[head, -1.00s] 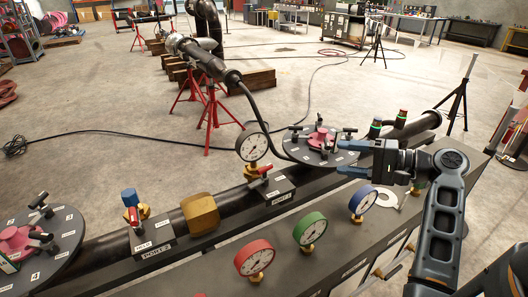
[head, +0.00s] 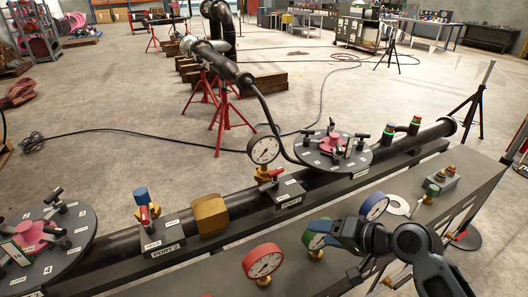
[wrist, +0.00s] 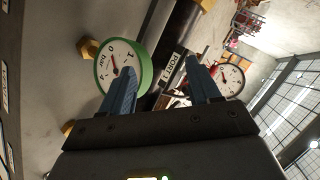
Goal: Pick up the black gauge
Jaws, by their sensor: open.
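The black gauge (head: 264,149), with a white dial and black rim, stands upright on a brass fitting above the port 1 block on the dark pipe. It also shows at the right in the wrist view (wrist: 231,80), beyond the right-hand finger. My gripper (head: 332,250) is open and empty, to the right of and nearer than the black gauge, apart from it. In the wrist view my blue fingers (wrist: 160,70) are spread, with the port 1 label seen between them. The green gauge (wrist: 125,65) shows behind the left-hand finger; in the head view my gripper partly covers it.
A red gauge (head: 263,261) and a blue gauge (head: 373,206) stand on the near bench beside my gripper. A red-handled valve (head: 270,174) sits close to the black gauge's base. A black hose (head: 268,113) runs down just behind it to the round plate (head: 333,152).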

